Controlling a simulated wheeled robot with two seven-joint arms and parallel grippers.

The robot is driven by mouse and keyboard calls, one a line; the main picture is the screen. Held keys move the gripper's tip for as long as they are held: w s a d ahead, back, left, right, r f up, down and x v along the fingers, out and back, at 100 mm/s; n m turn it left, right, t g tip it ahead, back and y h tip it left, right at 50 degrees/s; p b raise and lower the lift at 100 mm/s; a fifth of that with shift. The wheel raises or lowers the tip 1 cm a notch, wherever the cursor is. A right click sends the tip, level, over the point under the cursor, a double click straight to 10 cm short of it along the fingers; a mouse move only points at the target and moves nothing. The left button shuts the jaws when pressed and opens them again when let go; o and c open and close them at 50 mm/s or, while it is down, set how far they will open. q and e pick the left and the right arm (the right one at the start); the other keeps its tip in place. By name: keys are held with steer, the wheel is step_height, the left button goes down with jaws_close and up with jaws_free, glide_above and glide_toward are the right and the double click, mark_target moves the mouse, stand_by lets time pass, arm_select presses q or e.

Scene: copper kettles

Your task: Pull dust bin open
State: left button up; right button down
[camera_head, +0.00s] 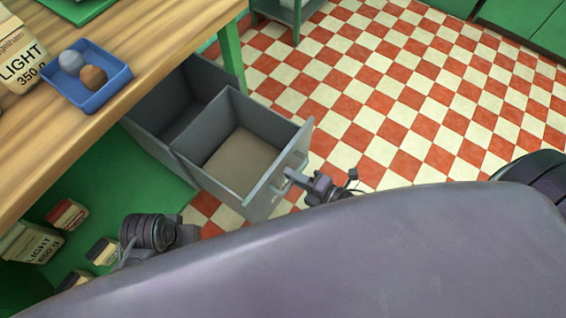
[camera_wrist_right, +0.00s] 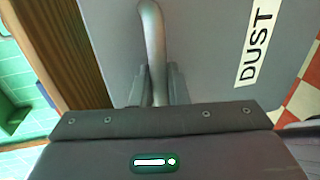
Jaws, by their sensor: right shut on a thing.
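The grey dust bin (camera_head: 238,160) is a drawer pulled out from under the wooden table, and its inside shows with a brown floor. Its front panel (camera_wrist_right: 205,50) with a "DUST" label (camera_wrist_right: 257,45) fills the right wrist view. My right gripper (camera_head: 290,173) is at the front of the bin. In the right wrist view its fingers (camera_wrist_right: 159,85) are on either side of the grey bar handle (camera_wrist_right: 152,35), shut on it. My left gripper is not clearly seen; part of my left arm shows at the lower left of the head view.
The wooden table (camera_head: 150,70) holds a blue tray (camera_head: 118,82) with two round lumps and a "LIGHT" bag (camera_head: 18,65). A green table leg (camera_head: 231,60) stands beside the bin. Similar packs (camera_head: 68,216) are on the green shelf below. The checkered floor (camera_head: 400,100) to the right is clear.

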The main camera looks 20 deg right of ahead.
arm_select(q)
steer(key=shift+s+a, duration=0.1)
arm_select(e)
steer(key=shift+s+d, duration=0.15)
steer(key=shift+s, duration=0.05)
steer(key=c, duration=1.5)
jaws_free()
steer(key=shift+o, duration=0.2)
